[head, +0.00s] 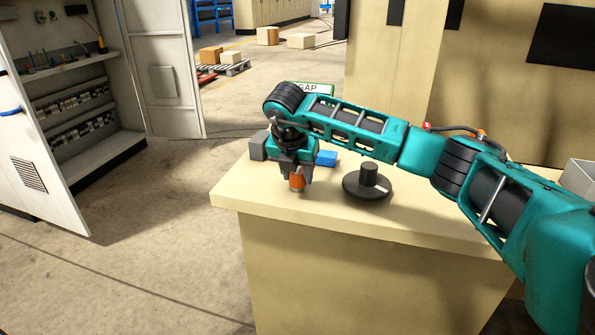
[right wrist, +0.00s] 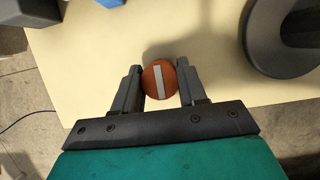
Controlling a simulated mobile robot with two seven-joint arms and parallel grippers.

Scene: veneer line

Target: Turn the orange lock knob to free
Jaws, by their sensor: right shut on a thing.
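The orange lock knob (head: 296,184) stands near the left front corner of the beige bench top. In the right wrist view the knob (right wrist: 150,82) shows as a round orange top with a white bar, which runs nearly straight up and down in that picture. My right gripper (head: 295,177) reaches down over the knob. Its two fingers (right wrist: 159,84) are on either side of the knob and are shut on it. My left gripper is in neither view.
A black round dial with a raised hub (head: 366,188) stands right of the knob. A blue block (head: 325,158) and a grey block (head: 258,146) are behind. A "GAP" sign (head: 312,88) shows beyond my arm. An open cabinet (head: 165,70) stands left, across the floor.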

